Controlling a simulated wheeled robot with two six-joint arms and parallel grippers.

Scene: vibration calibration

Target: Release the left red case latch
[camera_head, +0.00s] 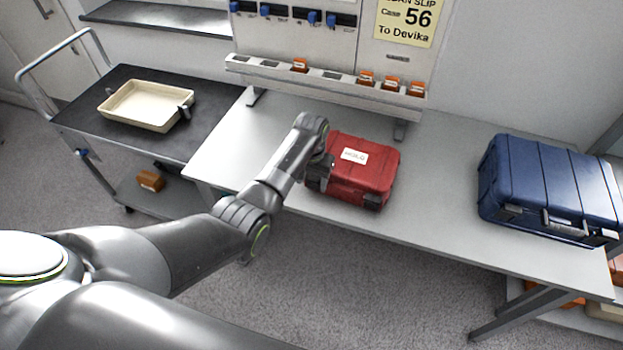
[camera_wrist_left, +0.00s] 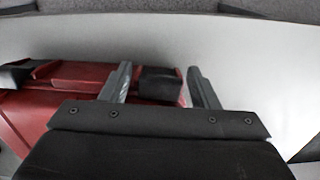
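The red case (camera_head: 365,172) lies closed on the grey table, with a white label on its lid. Its right dark latch (camera_head: 373,202) shows on the front edge. My left gripper (camera_head: 321,177) is at the case's left front and hides the left latch in the head view. In the left wrist view, the gripper (camera_wrist_left: 163,80) has its two fingers spread apart. A dark latch (camera_wrist_left: 158,84) on the red case (camera_wrist_left: 75,75) shows between them, nearer the left finger. Contact cannot be told. Another dark latch (camera_wrist_left: 14,76) shows at far left. My right gripper is out of view.
A blue case (camera_head: 550,185) stands on the table (camera_head: 440,225) at right. A panel (camera_head: 325,75) with a shelf of orange items rises behind the red case. A cart with a cream tray (camera_head: 142,108) stands at left. Table between the cases is clear.

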